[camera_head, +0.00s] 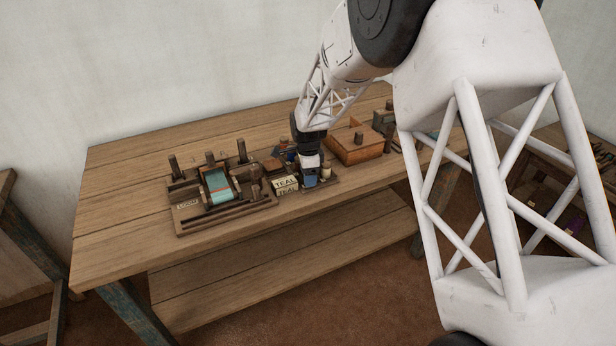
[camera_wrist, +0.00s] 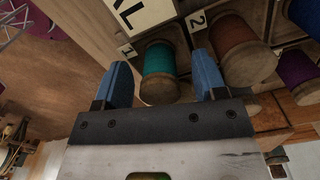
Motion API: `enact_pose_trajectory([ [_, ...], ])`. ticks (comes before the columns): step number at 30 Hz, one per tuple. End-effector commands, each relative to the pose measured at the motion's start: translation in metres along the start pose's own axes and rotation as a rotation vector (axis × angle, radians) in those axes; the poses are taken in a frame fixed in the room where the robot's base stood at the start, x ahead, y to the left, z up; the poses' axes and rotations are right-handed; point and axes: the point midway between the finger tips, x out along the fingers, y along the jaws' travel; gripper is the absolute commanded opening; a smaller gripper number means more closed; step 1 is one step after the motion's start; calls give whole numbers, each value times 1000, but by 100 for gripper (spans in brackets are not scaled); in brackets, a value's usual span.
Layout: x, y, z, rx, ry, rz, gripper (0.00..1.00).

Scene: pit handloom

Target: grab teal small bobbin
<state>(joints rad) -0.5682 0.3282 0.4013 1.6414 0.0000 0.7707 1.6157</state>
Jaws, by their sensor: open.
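The teal small bobbin (camera_wrist: 159,62) shows in the wrist view, with teal thread and a pale wooden end, beside a label marked 1. My gripper (camera_wrist: 164,68) is open, with one blue finger to each side of the bobbin; I cannot tell whether either finger touches it. In the head view my gripper (camera_head: 309,178) is low over the rack beside the TEAL sign (camera_head: 286,185), and it hides the teal bobbin there.
A brown bobbin (camera_wrist: 235,50) by label 2 sits close to the right finger. Purple (camera_wrist: 297,72) and blue bobbins are further right. A small loom (camera_head: 216,193) stands left on the table (camera_head: 120,187), and a wooden box (camera_head: 355,148) stands right of my gripper.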

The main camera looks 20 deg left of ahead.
Motion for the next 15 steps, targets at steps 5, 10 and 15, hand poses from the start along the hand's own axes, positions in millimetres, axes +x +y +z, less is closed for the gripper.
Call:
enact_pose_trajectory([
  [5, 0, 0, 0, 0, 0, 0, 62],
  [10, 0, 0, 0, 0, 0, 0, 36],
  [15, 0, 0, 0, 0, 0, 0, 12],
])
